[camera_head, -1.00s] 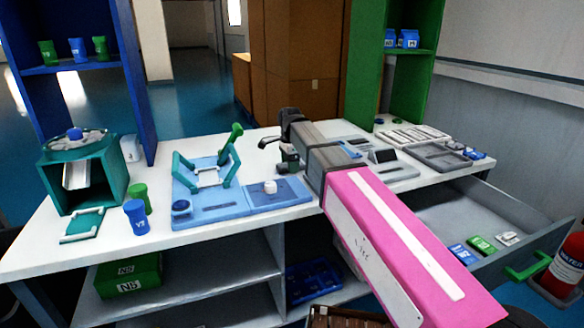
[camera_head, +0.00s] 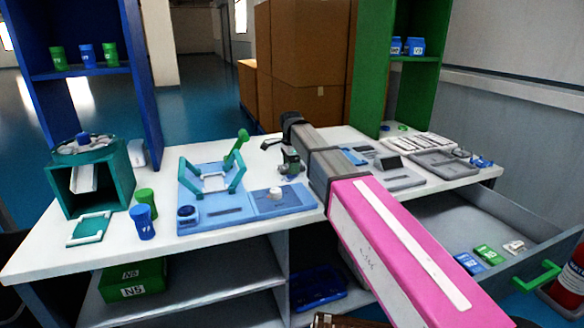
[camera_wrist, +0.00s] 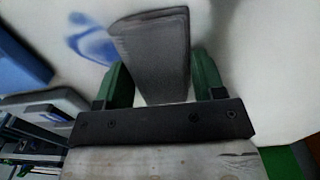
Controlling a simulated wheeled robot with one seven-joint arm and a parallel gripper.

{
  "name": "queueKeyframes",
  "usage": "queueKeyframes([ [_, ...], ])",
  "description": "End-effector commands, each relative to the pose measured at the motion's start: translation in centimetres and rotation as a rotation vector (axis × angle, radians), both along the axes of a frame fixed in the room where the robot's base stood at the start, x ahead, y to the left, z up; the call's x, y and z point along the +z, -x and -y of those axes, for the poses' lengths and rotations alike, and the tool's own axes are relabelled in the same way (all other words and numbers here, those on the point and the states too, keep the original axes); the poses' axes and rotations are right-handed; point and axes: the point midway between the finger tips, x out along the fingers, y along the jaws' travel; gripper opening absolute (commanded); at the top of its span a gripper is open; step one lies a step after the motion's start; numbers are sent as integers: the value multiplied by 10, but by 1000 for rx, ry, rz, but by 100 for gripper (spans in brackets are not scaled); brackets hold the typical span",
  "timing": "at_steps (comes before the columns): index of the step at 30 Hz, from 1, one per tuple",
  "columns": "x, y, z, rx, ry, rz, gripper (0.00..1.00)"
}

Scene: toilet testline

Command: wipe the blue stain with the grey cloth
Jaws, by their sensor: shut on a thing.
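The grey cloth (camera_wrist: 155,50) is a folded dark grey pad between the green fingers of my gripper (camera_wrist: 162,82) in the wrist view. My gripper is shut on it. The blue stain (camera_wrist: 92,42) is a smeared blue mark on the white tabletop, just left of the cloth's far end. The cloth may cover part of it; I cannot tell whether the cloth touches the surface. In the head view my gripper (camera_head: 290,162) is over the back middle of the table, and I cannot make out the stain there.
A light-blue fixture (camera_head: 245,207) stands left of my gripper. A grey device (camera_head: 390,172) and a grey tray (camera_head: 445,165) are to the right. A teal box (camera_head: 92,180) and cups (camera_head: 143,212) are at the left.

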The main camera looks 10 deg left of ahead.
Motion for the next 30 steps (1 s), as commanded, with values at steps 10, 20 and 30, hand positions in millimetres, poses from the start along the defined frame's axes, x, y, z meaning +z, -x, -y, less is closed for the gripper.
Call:
queueKeyframes([
  [10,1,-23,-14,0,-1,1,44],
  [20,-1,-32,-20,0,0,0,44],
  [30,-2,-16,-10,0,2,-3,44],
])
